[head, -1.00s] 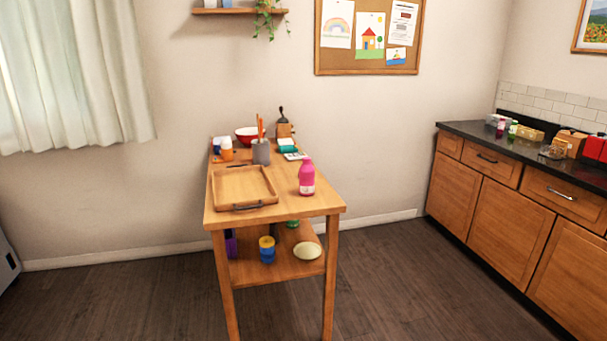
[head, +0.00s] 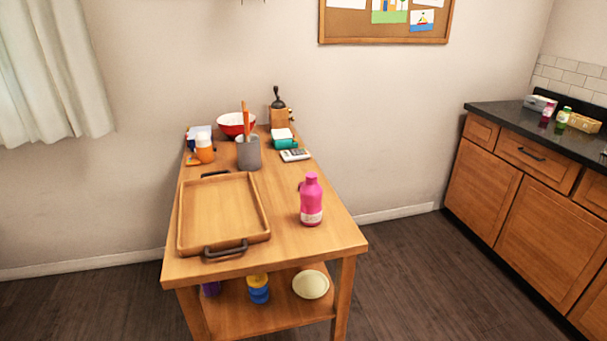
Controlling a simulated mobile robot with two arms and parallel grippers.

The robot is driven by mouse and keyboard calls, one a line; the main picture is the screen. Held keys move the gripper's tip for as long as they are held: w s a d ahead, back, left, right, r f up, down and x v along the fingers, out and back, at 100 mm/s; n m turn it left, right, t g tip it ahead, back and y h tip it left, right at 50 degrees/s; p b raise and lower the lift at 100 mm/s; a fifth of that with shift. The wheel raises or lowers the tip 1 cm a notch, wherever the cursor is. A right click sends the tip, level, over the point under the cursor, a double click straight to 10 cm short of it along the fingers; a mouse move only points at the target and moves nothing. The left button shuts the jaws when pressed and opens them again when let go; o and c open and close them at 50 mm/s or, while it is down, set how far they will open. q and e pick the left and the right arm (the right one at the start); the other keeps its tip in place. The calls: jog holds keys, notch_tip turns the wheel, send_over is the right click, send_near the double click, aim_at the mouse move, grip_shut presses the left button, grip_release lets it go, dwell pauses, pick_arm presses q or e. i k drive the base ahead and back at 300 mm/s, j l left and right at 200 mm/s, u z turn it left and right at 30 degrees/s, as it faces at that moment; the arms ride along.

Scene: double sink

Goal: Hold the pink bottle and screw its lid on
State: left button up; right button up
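The pink bottle (head: 311,203) stands upright on the wooden table, near its right edge, with a pale label band low on its body. Its top looks pink too; I cannot tell whether that is a lid or the bare neck. A small dark pink piece (head: 301,186) shows just behind the bottle's left side, mostly hidden; it may be the lid. Neither of my grippers is in view.
A wooden tray (head: 183,215) with dark handles fills the table's left front. Behind are a grey utensil holder (head: 249,154), an orange cup (head: 205,153), a red bowl (head: 232,131), a coffee grinder (head: 279,118) and a calculator (head: 295,155). Floor is clear between table and counter (head: 510,119).

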aim_at(311, 193)
jog(key=i, duration=0.1)
jog(key=k+j+z, duration=0.25)
jog(key=k+j, duration=0.25)
jog(key=j, duration=0.25)
jog(key=k+j+z, duration=0.25)
jog(key=k+j, duration=0.3)
jog(key=j, duration=0.15)
jog(key=i+l+u, duration=0.35)
jog(key=i+l, duration=0.15)
jog(key=i, duration=0.2)
jog(key=i+l+u, duration=0.4)
jog(key=i+l, duration=0.25)
jog(key=i+l+u, duration=0.35)
jog(key=i+l, duration=0.15)
jog(key=l, duration=0.3)
